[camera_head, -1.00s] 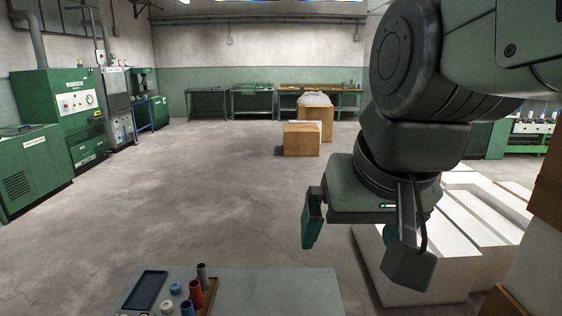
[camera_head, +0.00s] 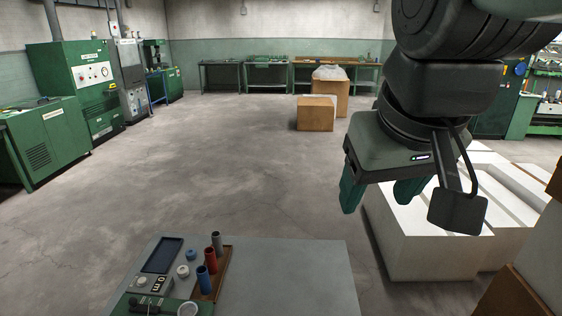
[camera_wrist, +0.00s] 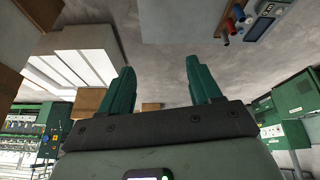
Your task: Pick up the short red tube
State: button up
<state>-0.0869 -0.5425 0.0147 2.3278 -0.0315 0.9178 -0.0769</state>
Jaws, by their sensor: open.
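The red tube (camera_head: 210,259) stands upright in a brown wooden rack (camera_head: 222,270) on the grey table. It is between a grey tube (camera_head: 216,240) behind it and a blue tube (camera_head: 203,281) in front. In the wrist view the red tube (camera_wrist: 231,25) shows small near the top right, outside the span of the fingers. My gripper (camera_head: 381,192) is open and empty, well to the right of the rack and above it. Its green fingers (camera_wrist: 162,85) are apart with nothing between them.
The grey table (camera_head: 290,280) is bare right of the rack. Left of it lie a dark tray (camera_head: 163,255), white ring-like pieces (camera_head: 183,271) and a small device (camera_head: 150,283). White blocks (camera_head: 430,240) stand below my gripper. Cardboard boxes (camera_head: 316,113) are far back.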

jog(key=w+a+n, duration=0.2)
jog(key=w+a, duration=0.2)
jog(key=w, duration=0.4)
jog(key=n+g, duration=0.5)
jog(key=n, duration=0.6)
send_over(211, 260)
jog(key=w, duration=0.2)
jog(key=f, duration=3.3)
jog(key=shift+a, duration=0.25)
jog(key=shift+s+a+f+n, duration=0.15)
jog(key=shift+f+n, duration=0.15)
jog(key=shift+f, duration=0.5)
notch_tip(211, 260, down, 10)
jog(key=shift+s+r, duration=0.1)
